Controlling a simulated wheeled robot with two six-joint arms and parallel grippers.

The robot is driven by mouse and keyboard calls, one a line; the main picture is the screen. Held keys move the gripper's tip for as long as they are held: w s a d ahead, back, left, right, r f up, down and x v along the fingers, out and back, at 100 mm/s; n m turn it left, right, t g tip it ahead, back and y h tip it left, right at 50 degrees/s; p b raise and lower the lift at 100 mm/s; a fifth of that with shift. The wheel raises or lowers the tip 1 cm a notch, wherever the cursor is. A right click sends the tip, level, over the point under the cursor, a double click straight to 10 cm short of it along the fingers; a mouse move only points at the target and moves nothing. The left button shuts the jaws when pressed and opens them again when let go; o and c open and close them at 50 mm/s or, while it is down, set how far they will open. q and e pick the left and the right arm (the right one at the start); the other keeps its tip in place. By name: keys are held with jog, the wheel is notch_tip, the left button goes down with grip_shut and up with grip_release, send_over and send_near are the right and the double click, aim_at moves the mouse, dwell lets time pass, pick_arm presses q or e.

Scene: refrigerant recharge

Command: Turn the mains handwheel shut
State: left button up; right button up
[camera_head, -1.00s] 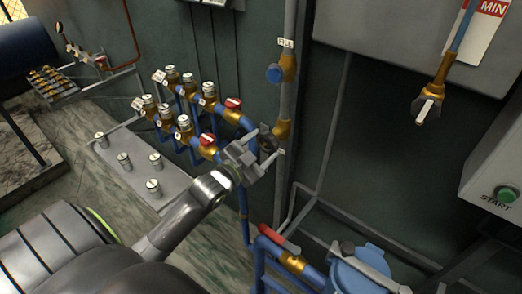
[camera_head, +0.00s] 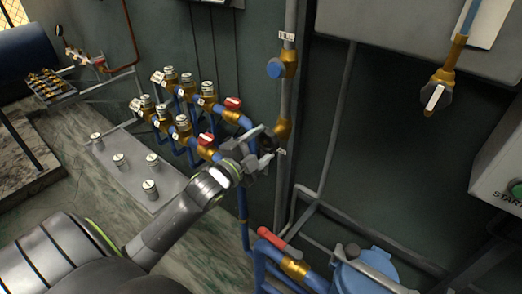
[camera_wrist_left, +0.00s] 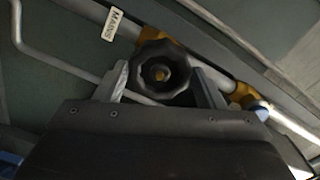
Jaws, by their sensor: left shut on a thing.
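The mains handwheel (camera_wrist_left: 160,70) is a black, lobed knob with a brass centre, close in front of my left gripper in the left wrist view. A white tag reading "MAINS" (camera_wrist_left: 112,24) sits beside it on the pipe. My left gripper (camera_wrist_left: 160,88) is shut on the handwheel, with one finger on each side of its rim. In the head view the left gripper (camera_head: 266,152) is at the wheel on the brass fitting of the vertical grey pipe, and the dark wheel (camera_head: 266,141) is partly hidden by the fingers. My right gripper is not in view.
A blue knob (camera_head: 275,69) is on the same pipe above, near a "FILL" tag (camera_head: 286,36). Brass valves with red handles (camera_head: 206,140) stand just left of the gripper. A red lever (camera_head: 280,240) and a blue lidded vessel (camera_head: 362,270) are below.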

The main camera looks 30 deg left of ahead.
pick_arm(q)
jog(key=shift+m, duration=0.6)
jog(key=shift+f+m+b, duration=0.1)
jog(key=shift+m+b, duration=0.75)
jog(key=shift+m, duration=0.05)
jog(key=m+b, duration=0.1)
jog(key=m, duration=0.1)
jog(key=shift+m, duration=0.4)
jog(key=o, duration=0.9)
jog(key=shift+s+r, duration=0.1)
jog(key=shift+r, duration=0.1)
jog(key=shift+o, duration=0.3)
